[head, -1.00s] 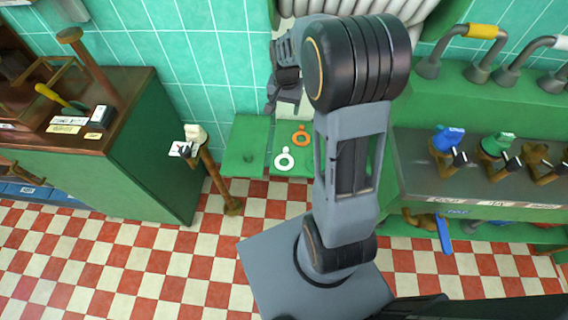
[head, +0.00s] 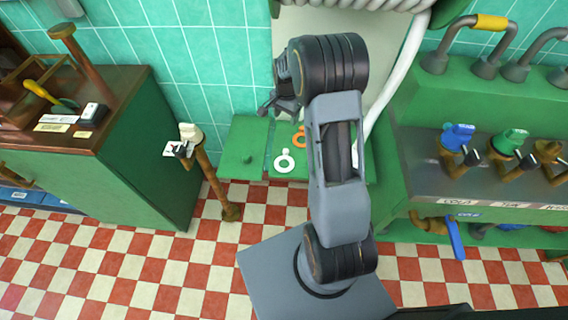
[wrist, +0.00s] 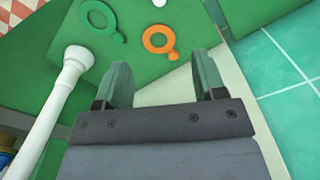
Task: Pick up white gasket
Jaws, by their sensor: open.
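The white gasket (head: 277,164), a flat ring with a small round tab, lies on the green shelf (head: 249,135) by the tiled wall in the head view. In the wrist view only a small white piece (wrist: 158,2), likely its tab, shows at the top edge. An orange gasket (wrist: 147,41) lies beside it, partly hidden by my arm in the head view. A green gasket (wrist: 84,17) lies on the same surface and is not visible in the head view. My gripper (wrist: 155,80) is open and empty, above the shelf near the wall, apart from the gaskets.
A white hose (head: 388,88) hangs down right of my arm and also shows at the left of the wrist view (wrist: 58,90). A pipe post (head: 207,172) stands left of the shelf. A bench with valves (head: 460,140) is on the right, a green cabinet (head: 150,160) on the left.

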